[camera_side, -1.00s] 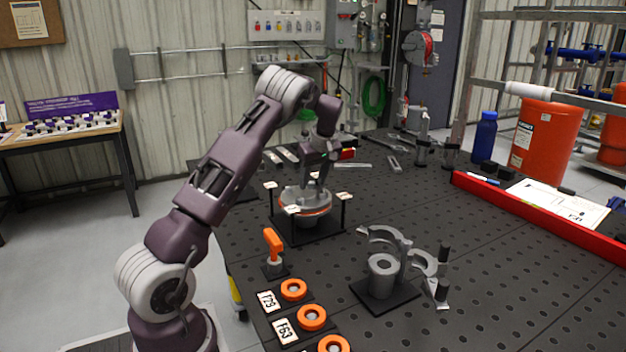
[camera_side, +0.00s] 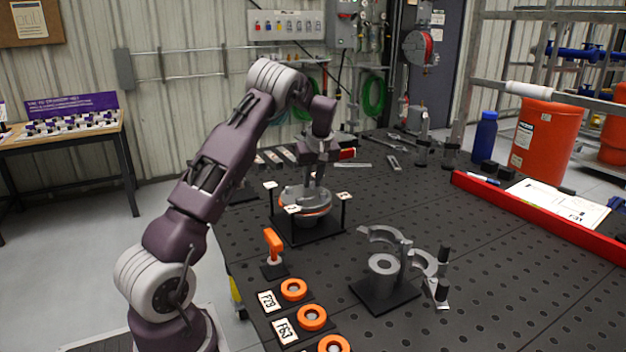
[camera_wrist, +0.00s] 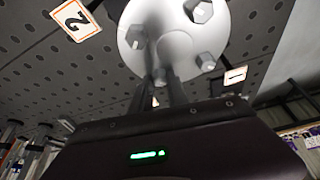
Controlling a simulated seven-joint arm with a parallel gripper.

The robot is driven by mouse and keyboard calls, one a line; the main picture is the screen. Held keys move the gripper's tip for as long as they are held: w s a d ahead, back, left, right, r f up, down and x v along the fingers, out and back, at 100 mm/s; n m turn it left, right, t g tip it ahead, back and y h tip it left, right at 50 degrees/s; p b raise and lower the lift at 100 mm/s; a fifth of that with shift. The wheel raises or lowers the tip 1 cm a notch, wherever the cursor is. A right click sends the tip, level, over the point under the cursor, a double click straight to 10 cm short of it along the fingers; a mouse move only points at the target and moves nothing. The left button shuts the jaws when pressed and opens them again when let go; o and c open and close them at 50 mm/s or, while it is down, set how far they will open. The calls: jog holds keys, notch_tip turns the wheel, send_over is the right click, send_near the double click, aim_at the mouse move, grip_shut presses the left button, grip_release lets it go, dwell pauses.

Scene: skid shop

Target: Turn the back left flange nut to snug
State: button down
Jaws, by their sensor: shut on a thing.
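The grey round flange (camera_side: 305,199) sits on a black stand with numbered tags on posts. In the wrist view, the flange (camera_wrist: 185,30) has several hex nuts on its face. My gripper (camera_side: 314,186) points down at the far part of the flange. In the wrist view, my gripper (camera_wrist: 163,79) is shut on a flange nut (camera_wrist: 159,76) at the rim nearest my wrist, its fingers hiding part of it. Another nut (camera_wrist: 206,62) stands to the right, apart from the fingers. Tag 2 (camera_wrist: 76,20) and tag 1 (camera_wrist: 235,75) show beside the flange. How tight the nut is cannot be told.
An orange-handled tool (camera_side: 273,243) stands in front of the flange. A grey clamp fixture (camera_side: 384,270) stands to the front right. Orange rings (camera_side: 312,317) lie by labels at the front edge. The bench between is clear.

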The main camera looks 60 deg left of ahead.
jog(key=m, duration=0.1)
jog(key=m+t, duration=0.1)
jog(key=m, duration=0.1)
jog(key=shift+s+m+h, duration=0.2)
jog(key=shift+m+h, duration=0.1)
jog(key=shift+h, duration=0.1)
jog(key=m+t, duration=0.1)
jog(key=m, duration=0.3)
jog(key=shift+s+a+m+t+h, duration=0.1)
jog(key=shift+a+m+t+h, duration=0.1)
jog(key=shift+m+t+h, duration=0.15)
jog(key=m+h, duration=0.1)
jog(key=m, duration=0.1)
jog(key=m+t, duration=0.1)
jog(key=m, duration=0.1)
jog(key=shift+a+r+h, duration=0.1)
jog(key=shift+a+h, duration=0.1)
jog(key=shift+h, duration=0.15)
jog(key=shift+a+m+h, duration=0.1)
jog(key=shift+m+h, duration=0.5)
jog(key=shift+m, duration=1.35)
jog(key=c, duration=1.3)
grip_release()
jog(key=shift+s, duration=0.1)
